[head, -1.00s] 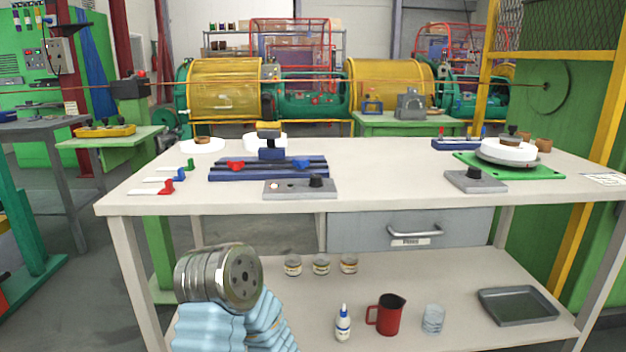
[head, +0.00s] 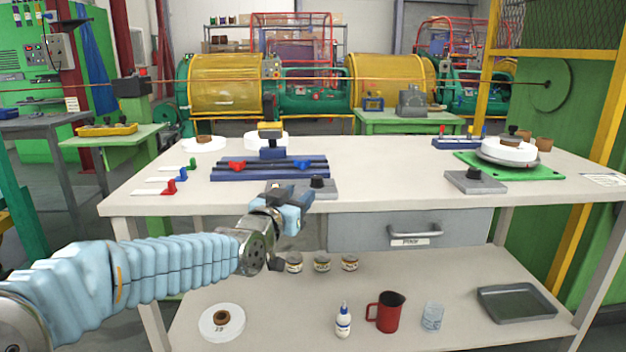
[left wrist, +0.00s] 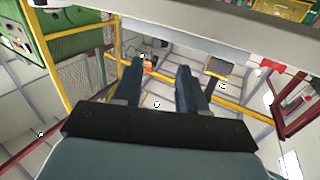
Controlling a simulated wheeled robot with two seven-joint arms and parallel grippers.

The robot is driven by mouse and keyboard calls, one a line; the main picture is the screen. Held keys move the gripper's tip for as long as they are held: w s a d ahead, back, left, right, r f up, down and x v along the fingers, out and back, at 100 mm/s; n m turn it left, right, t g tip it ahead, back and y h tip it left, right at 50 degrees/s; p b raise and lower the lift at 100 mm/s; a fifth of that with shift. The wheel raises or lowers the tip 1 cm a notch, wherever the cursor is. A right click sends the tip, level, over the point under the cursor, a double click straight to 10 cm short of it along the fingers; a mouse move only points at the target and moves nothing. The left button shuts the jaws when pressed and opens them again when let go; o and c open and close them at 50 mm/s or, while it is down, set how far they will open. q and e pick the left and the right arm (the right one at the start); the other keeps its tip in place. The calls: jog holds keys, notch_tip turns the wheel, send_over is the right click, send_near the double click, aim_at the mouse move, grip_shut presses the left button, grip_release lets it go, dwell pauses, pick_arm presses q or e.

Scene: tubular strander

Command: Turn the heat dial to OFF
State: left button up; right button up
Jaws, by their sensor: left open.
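A grey control box with a black dial (head: 317,182) sits at the front edge of the white workbench, left of centre. A second flat grey box with a black knob (head: 474,174) sits near the right end. Their markings are too small to read, so I cannot tell which is the heat dial or its setting. My left gripper (head: 290,204) is at the bench's front edge, partly covering the left box. In the left wrist view its two fingers (left wrist: 160,80) are apart with nothing between them. My right gripper is not in view.
A blue slotted fixture (head: 230,174) stands behind the left box. A green plate (head: 545,172) carries a white disc at the right. A drawer (head: 360,232) hangs below the top. The lower shelf holds a red jug (head: 389,313), jars and a tray (head: 517,304).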

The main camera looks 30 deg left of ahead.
aim_at(315, 181)
pick_arm(q)
jog(key=w, duration=0.3)
jog(key=w+p, duration=0.1)
jog(key=w, duration=0.4)
jog(key=shift+w+a+p, duration=0.4)
jog(key=shift+c, duration=0.4)
grip_shut()
